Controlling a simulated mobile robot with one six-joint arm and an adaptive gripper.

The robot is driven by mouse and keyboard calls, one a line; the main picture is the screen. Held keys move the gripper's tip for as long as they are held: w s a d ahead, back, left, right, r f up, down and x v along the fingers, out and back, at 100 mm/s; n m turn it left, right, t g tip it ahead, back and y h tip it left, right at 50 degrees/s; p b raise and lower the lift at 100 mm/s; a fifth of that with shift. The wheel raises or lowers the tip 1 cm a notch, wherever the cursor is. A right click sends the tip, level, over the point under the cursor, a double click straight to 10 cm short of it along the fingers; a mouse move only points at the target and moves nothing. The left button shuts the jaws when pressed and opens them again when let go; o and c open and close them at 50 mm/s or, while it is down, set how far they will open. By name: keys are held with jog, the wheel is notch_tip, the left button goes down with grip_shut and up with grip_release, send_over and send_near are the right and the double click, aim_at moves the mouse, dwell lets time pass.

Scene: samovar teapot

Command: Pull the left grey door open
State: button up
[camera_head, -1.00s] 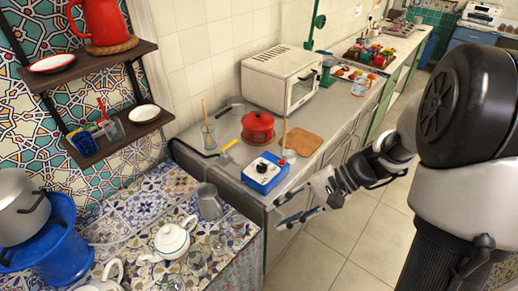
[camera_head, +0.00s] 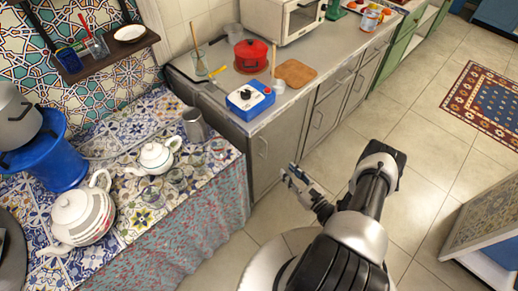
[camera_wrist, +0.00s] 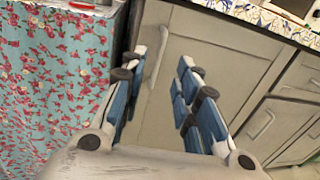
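The left grey door (camera_head: 278,155) is the leftmost door of the grey counter, beside the flowered cloth. It looks shut. Its upright bar handle (camera_head: 263,147) is near its left side. In the wrist view the door (camera_wrist: 205,60) faces me, and the handle (camera_wrist: 157,68) shows between my two fingers. My gripper (camera_head: 290,174) is low in front of the door, to the right of the handle in the head view. In the wrist view my gripper (camera_wrist: 162,62) is open and empty, with blue pads apart. Whether a finger touches the door cannot be told.
The table with the flowered cloth (camera_head: 190,235) stands close on the left and bears teapots. More grey doors (camera_head: 328,110) lie to the right. A blue and white cabinet (camera_head: 490,230) stands at the right. Tiled floor (camera_head: 420,130) is free between.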

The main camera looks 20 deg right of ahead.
aim_at(266, 148)
jog(key=shift+m+h, duration=0.3)
jog(key=shift+h, duration=0.2)
jog(key=w+a+b, duration=0.1)
jog(key=w, duration=0.4)
jog(key=w+a+f+b, duration=0.1)
jog(key=w, duration=0.5)
jog(key=w+b, duration=0.1)
jog(key=w, duration=0.4)
jog(key=shift+w+a+f, duration=0.15)
jog(key=shift+a+f, duration=0.2)
jog(key=shift+a, duration=0.05)
grip_shut()
